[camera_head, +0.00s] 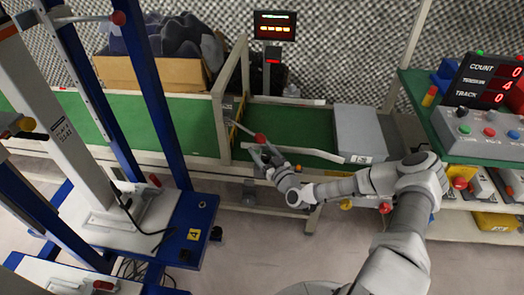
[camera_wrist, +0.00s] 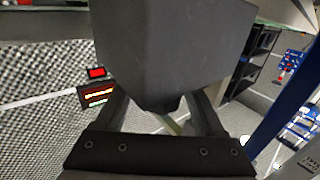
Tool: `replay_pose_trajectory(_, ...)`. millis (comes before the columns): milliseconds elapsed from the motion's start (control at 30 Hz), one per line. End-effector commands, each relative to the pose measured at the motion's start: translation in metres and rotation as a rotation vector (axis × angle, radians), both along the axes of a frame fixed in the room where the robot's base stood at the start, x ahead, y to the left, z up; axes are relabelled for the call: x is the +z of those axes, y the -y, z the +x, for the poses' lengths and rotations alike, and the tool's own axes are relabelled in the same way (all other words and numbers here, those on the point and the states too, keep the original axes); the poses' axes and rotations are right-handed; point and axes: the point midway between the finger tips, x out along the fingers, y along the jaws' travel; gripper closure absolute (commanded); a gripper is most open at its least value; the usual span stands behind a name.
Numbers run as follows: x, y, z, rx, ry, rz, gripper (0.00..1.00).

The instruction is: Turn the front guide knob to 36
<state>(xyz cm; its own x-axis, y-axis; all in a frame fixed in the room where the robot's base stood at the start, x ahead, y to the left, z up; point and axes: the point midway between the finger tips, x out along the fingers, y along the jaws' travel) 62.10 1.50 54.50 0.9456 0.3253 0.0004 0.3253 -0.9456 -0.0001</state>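A red knob (camera_head: 260,138) sits at the front rail of the green conveyor belt (camera_head: 290,127), near the upright frame; it seems to be the front guide knob. My gripper (camera_head: 263,153) is right at this knob, just below it in the head view. It is too small there to tell whether the fingers touch the knob. In the wrist view a large dark grey block fills the middle between the finger parts and hides the fingertips. A lit display (camera_head: 275,25) stands on a post behind the belt and also shows in the wrist view (camera_wrist: 97,95); its digits are unreadable.
A grey box (camera_head: 358,132) stands at the belt's right end. A console (camera_head: 488,80) reads COUNT 0, 4 and TRACK 0. A blue-legged frame (camera_head: 160,95) stands at the left. A cardboard box (camera_head: 165,75) with dark foam lies behind. Floor in front is partly clear.

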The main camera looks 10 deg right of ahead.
Motion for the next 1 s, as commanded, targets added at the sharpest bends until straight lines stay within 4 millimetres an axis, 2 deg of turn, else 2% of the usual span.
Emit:
replay_pose_trajectory(33, 0.0000, 0.0001, -0.0002, 0.000, 0.000, 0.000, 0.38)
replay_pose_trajectory(300, -0.0001, 0.0002, -0.0003, 0.000, 0.000, 0.000, 0.86)
replay_pose_trajectory(400, -0.0001, 0.0003, -0.0004, 0.000, 0.000, 0.000, 1.00)
replay_pose_trajectory(767, 0.0012, 0.0007, -0.0005, -0.038, -0.002, 0.000, 1.00)
replay_pose_trajectory(1000, 0.0035, 0.0031, 0.0002, -0.174, -0.002, 0.000, 1.00)
